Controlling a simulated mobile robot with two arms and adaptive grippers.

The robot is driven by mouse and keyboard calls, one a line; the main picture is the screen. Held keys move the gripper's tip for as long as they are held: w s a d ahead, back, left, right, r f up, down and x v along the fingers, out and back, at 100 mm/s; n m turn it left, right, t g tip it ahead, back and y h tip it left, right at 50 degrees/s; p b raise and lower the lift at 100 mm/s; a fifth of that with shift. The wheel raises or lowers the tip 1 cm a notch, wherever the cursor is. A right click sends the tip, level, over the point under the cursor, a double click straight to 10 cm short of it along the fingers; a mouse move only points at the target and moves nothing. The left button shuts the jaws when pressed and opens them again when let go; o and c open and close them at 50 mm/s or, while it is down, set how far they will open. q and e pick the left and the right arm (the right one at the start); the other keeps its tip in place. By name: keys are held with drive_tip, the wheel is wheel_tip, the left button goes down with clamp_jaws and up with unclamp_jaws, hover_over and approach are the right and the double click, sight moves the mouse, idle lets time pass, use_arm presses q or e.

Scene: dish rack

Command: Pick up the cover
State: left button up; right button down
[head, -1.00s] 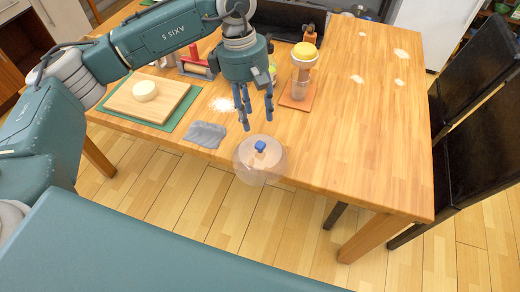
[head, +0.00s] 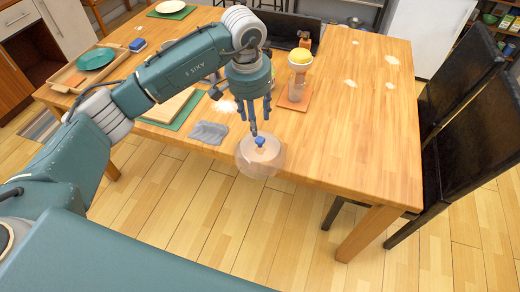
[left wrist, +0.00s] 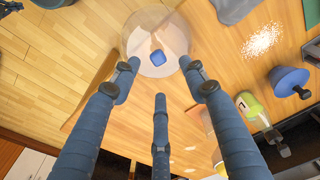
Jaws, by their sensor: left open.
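The cover (head: 268,160) is a clear dome with a blue knob (head: 260,142) on top. It sits at the front edge of the wooden table, partly over the edge. My left gripper (head: 256,124) is above the knob, pointing down, with its fingers spread and empty. In the left wrist view the cover (left wrist: 172,30) and its blue knob (left wrist: 157,57) lie just beyond the fingertips of my open left gripper (left wrist: 157,80). I cannot tell if any finger touches the knob. My right gripper shows in neither view.
A grey cloth (head: 208,133) lies left of the cover. A stand with a yellow top (head: 299,56) is behind it to the right. The table's right side (head: 360,130) is mostly clear.

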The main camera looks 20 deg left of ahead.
sight(260, 139)
use_arm(q)
drive_tip(key=f, duration=0.3)
drive_tip(key=shift+w+f+p, duration=0.3)
drive_tip(key=shift+f, duration=0.1)
drive_tip(key=shift+d+f+p, duration=0.25)
drive_tip(key=shift+f+p, duration=0.15)
drive_tip(key=shift+f, duration=0.1)
drive_tip(key=f, duration=0.1)
drive_tip(key=f+p, duration=0.1)
drive_tip(key=f, duration=0.1)
drive_tip(key=shift+w+d+f, duration=0.3)
drive_tip(key=shift+w, duration=0.05)
drive_tip(key=shift+w+f, duration=0.1)
drive_tip(key=shift+f, duration=0.3)
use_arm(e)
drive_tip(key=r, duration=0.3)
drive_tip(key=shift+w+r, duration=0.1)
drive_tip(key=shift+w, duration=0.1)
use_arm(q)
drive_tip(key=shift+c, duration=0.5)
clamp_jaws()
